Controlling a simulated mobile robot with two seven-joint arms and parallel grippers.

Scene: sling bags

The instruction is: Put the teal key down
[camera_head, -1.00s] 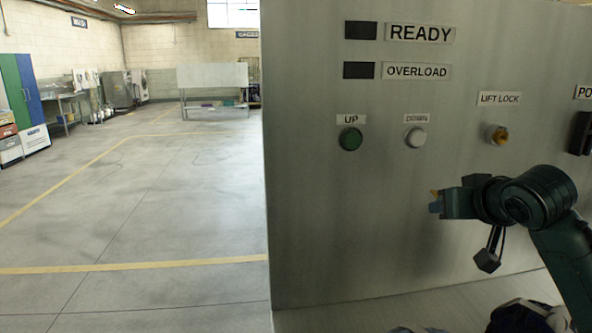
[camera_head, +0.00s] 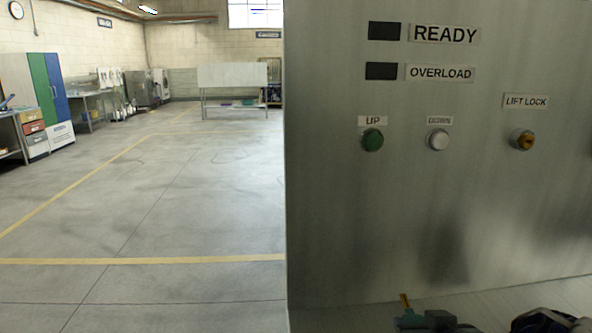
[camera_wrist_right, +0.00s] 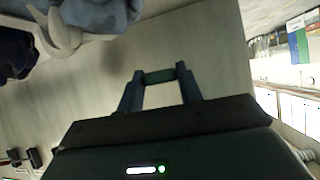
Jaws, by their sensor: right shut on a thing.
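The teal key shows as a dark green bar (camera_wrist_right: 160,77) between the fingertips of my right gripper (camera_wrist_right: 160,84) in the wrist view. The jaws are shut on it. In the head view, the key's brass-coloured tip (camera_head: 405,299) sticks up at the bottom edge, and my right gripper (camera_head: 412,320) is low there, cut off by the frame. It is in front of the pale ledge (camera_head: 350,318) below the panel; I cannot tell whether the key touches the ledge. My left gripper is not in view.
The steel panel (camera_head: 440,220) carries a green UP button (camera_head: 372,140), a white DOWN button (camera_head: 438,140) and an orange-centred LIFT LOCK switch (camera_head: 523,140). A blue-grey cloth-like thing (camera_wrist_right: 100,14) lies at the wrist view's upper left. Open floor (camera_head: 190,220) lies left.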

